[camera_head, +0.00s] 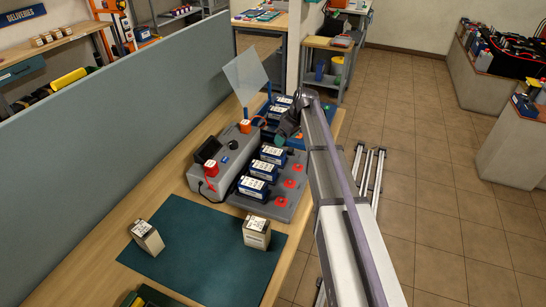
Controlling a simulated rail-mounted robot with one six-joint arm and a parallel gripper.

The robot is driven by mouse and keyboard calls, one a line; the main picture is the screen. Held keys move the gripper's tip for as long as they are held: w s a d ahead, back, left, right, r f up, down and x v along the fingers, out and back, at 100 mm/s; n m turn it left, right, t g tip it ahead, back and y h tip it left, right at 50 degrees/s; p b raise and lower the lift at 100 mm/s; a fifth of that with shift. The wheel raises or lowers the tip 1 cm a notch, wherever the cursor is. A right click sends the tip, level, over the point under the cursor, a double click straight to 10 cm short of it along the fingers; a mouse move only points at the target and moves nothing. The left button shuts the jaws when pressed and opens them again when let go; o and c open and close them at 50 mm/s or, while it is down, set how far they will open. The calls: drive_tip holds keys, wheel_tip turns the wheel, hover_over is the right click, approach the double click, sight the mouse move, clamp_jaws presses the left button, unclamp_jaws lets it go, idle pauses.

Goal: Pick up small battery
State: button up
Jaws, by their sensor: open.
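Several small blue batteries with white labelled tops stand in a row on a grey station: a near one (252,188), a middle one (264,171) and a farther one (273,155). More blue batteries (283,101) stand behind them in a blue tray. Two cream blocks with labels, left (147,237) and right (257,233), stand on the green mat; I cannot tell whether they are batteries.
A grey charger unit (230,152) stands left of the row. Red round marks (289,183) line the station's right side. A clear panel (245,75) stands upright behind. A grey partition (110,125) borders the bench's left. The green mat (200,265) is mostly bare.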

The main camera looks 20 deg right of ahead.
sight(274, 151)
drive_tip(key=shift+w+a+r+n, duration=0.15)
drive_tip(key=shift+w+n, duration=0.2)
drive_tip(key=shift+n, duration=0.2)
drive_tip(key=shift+w+a+r+n, duration=0.15)
drive_tip(key=shift+w+n, duration=0.15)
drive_tip(key=shift+n, duration=0.25)
drive_tip(key=shift+s+a+n+t, duration=0.1)
drive_tip(key=shift+s+n+t, duration=0.2)
drive_tip(key=shift+n, duration=0.3)
drive_tip(key=b+x, duration=0.5)
drive_tip(key=x, duration=0.1)
drive_tip(key=shift+b, duration=0.3)
drive_tip(key=shift+a, duration=0.1)
drive_tip(key=b+x, duration=0.4)
drive_tip(key=shift+s+a+f, duration=0.1)
drive_tip(key=shift+f, duration=0.35)
drive_tip(key=shift+a+f+b, duration=0.2)
drive_tip(key=shift+b, duration=0.25)
drive_tip(key=shift+r, duration=0.25)
drive_tip(key=c, duration=1.4)
drive_tip(key=shift+p, duration=0.3)
